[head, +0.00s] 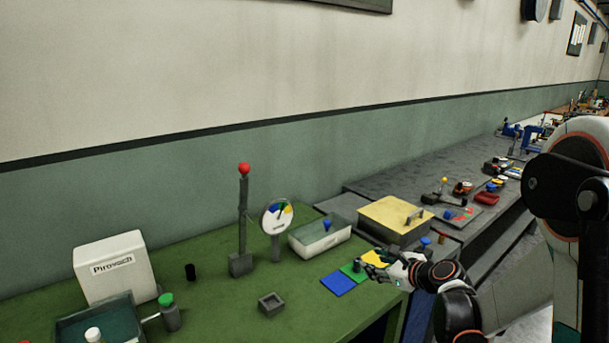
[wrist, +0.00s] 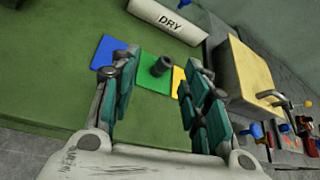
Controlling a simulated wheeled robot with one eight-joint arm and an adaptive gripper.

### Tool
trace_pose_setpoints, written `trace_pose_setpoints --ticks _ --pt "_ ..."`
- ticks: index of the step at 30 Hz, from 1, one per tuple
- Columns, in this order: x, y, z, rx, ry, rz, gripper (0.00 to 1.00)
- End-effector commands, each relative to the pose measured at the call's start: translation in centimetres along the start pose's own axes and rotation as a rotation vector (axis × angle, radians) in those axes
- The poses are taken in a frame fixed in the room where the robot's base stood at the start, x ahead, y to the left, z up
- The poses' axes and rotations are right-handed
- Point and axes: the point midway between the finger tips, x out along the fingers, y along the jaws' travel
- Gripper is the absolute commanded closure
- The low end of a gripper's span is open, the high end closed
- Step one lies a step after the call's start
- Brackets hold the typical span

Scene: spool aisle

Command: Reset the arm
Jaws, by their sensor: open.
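My gripper (head: 380,267) is above the right end of the green bench, near a row of coloured squares. In the wrist view my gripper (wrist: 160,90) is open, its two fingers spread wide with nothing between the pads. A dark grey cylinder (wrist: 161,66) stands on the green square (wrist: 152,84) beyond the fingertips, apart from them. The cylinder also shows in the head view (head: 357,265). The blue square (head: 338,283) lies to its left and is bare. The yellow square (head: 376,258) is partly hidden by my gripper.
A tray marked DRY (wrist: 168,20) lies behind the squares. A yellow-topped box (head: 396,216) with a handle stands to the right. A post with a red ball (head: 243,215), a round dial (head: 276,219) and a small square holder (head: 271,304) stand left. The bench front is clear.

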Motion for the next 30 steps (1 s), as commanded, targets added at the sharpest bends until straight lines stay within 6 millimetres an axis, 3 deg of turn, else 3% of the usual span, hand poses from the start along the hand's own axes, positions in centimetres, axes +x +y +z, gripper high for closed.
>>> trace_pose_setpoints --ticks 6,15,23,30 --pt "-4.4 2.6 3.7 -0.383 0.087 0.054 0.57" --pt "-11.1 6.6 6.4 -0.913 0.187 0.159 0.57" --pt "-17.3 10.2 6.9 -1.367 0.254 0.282 0.57" --pt "-23.2 13.5 5.7 -1.779 0.297 0.425 0.57"
